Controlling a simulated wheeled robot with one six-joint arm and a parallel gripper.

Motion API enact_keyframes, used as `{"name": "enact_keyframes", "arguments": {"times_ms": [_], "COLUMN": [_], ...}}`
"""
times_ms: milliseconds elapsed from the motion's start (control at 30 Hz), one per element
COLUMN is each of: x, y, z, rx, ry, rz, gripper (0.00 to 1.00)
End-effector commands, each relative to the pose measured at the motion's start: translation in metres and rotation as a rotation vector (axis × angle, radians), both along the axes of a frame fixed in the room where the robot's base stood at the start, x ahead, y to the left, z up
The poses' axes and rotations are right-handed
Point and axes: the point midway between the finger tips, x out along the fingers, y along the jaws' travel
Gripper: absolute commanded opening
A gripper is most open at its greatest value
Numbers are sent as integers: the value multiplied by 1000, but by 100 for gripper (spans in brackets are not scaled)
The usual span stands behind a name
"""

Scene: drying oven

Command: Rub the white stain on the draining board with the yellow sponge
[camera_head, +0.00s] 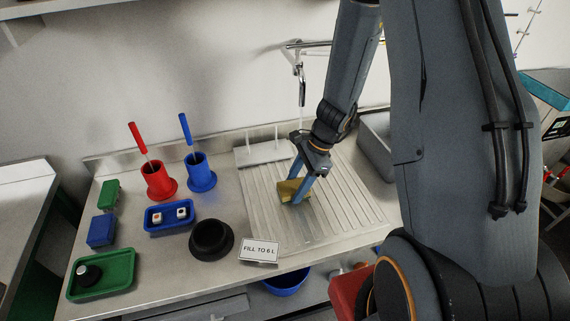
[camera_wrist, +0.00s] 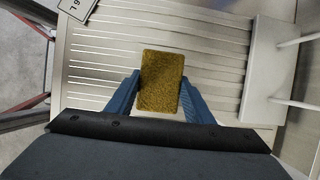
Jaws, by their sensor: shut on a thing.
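My gripper (camera_head: 298,188) is shut on the yellow sponge (camera_head: 288,193), with one blue finger on each side of it. The sponge also shows in the wrist view (camera_wrist: 161,80), upright in the picture between the blue fingers (camera_wrist: 161,97). In the head view the sponge is at or just above the ribbed draining board (camera_head: 262,205); I cannot tell whether it touches. The draining board fills much of the wrist view (camera_wrist: 100,62). I cannot make out the white stain clearly; the sponge and fingers hide part of the board.
A white rack with upright pegs (camera_head: 263,152) stands at the board's back edge. A "FILL TO 6 L" sign (camera_head: 260,251) and a black bowl (camera_head: 211,240) are at its front left. A red holder (camera_head: 158,182) and a blue holder (camera_head: 200,175) stand left. The sink (camera_head: 376,145) lies right.

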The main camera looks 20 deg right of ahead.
Motion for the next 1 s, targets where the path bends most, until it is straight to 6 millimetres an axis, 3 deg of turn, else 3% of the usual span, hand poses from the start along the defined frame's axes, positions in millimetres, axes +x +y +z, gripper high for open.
{"name": "enact_keyframes", "arguments": {"times_ms": [33, 600, 1000], "x": [-1, -2, -1], "y": [0, 1, 1], "z": [19, 68, 76], "rx": [-1, 0, 0], "ry": [-5, -1, 0], "rz": [1, 4, 3], "gripper": [26, 26, 26]}}
